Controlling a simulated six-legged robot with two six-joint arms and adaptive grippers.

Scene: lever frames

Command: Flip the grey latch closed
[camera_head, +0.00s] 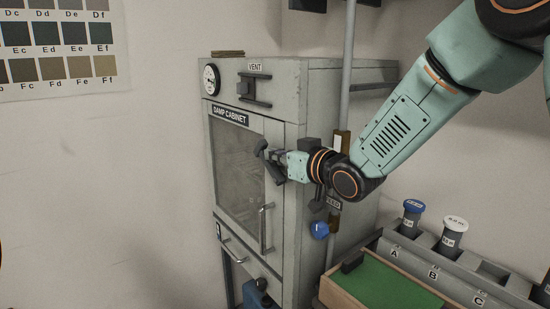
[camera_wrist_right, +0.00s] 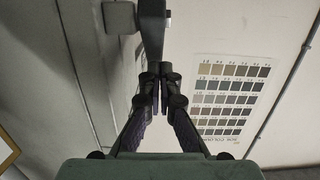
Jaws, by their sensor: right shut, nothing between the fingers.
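The grey latch (camera_head: 274,173) shows as a dark grey bar slanting across the front of the damp cabinet, near the door's right edge. In the right wrist view a dark grey bar (camera_wrist_right: 152,35), probably the same latch, comes down from the top beside a pale block. My right gripper (camera_head: 281,157) is at the latch, with its fingers partly merged with the bar in the head view. In the right wrist view its fingertips (camera_wrist_right: 160,75) are together and empty, just below the bar's end. I cannot tell whether they touch it. My left gripper is out of view.
The damp cabinet (camera_head: 292,105) has a glazed door with a metal handle (camera_head: 264,229) and a vent slider (camera_head: 255,89) above. A pole and blue knob (camera_head: 319,229) stand to the right. A green-lined tray (camera_head: 385,287) and tube rack (camera_head: 433,259) occupy the lower right.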

